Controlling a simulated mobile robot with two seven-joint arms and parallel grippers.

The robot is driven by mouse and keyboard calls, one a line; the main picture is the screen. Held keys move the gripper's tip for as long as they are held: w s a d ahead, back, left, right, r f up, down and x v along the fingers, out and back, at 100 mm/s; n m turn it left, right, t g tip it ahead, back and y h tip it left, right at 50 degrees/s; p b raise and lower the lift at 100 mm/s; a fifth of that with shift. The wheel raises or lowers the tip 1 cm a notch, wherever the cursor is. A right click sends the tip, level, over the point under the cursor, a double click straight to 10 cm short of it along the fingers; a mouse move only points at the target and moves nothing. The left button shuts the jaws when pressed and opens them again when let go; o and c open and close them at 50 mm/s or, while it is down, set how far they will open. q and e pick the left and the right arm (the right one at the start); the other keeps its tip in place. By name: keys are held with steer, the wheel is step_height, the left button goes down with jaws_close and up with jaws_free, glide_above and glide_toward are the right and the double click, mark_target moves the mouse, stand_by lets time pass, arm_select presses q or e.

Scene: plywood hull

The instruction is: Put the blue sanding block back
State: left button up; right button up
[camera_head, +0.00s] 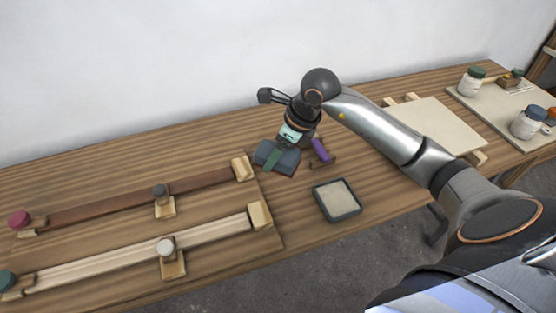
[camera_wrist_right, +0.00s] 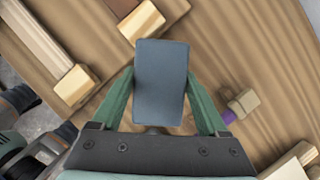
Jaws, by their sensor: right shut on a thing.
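The blue sanding block (camera_head: 287,162) is a blue-grey slab over the bench, just right of the clamped strips. My right gripper (camera_head: 274,158) is shut on it. In the right wrist view the block (camera_wrist_right: 161,82) sits between the two green fingers of the gripper (camera_wrist_right: 161,95), one along each long side. I cannot tell whether the block touches the bench top. A dark square tray (camera_head: 318,205) with a pale inside lies to the right and nearer. A small wooden holder with a purple item (camera_head: 320,150) stands close to the right of the block. My left gripper does not show clearly.
A dark strip (camera_head: 120,202) and a pale strip (camera_head: 130,248) lie on a board at left, with wooden blocks and knobs. A pale panel (camera_head: 435,127) and a board with jars (camera_head: 473,80) lie at right. Bare bench surrounds the tray.

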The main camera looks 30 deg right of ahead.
steer(key=shift+w+d+f, duration=0.35)
steer(key=shift+w+f, duration=0.1)
steer(key=shift+f, duration=0.2)
steer(key=shift+w+d+f, duration=0.3)
steer(key=shift+w+f, duration=0.1)
steer(key=shift+f, duration=0.2)
step_height(320, 180, down, 2)
steer(key=shift+f+p, duration=0.25)
steer(key=shift+p, duration=0.05)
steer(key=shift+f, duration=0.25)
steer(key=o, duration=1.1)
steer(key=shift+f, duration=0.1)
steer(key=shift+r, duration=0.2)
steer(key=v, duration=1.2)
steer(key=shift+d, duration=0.1)
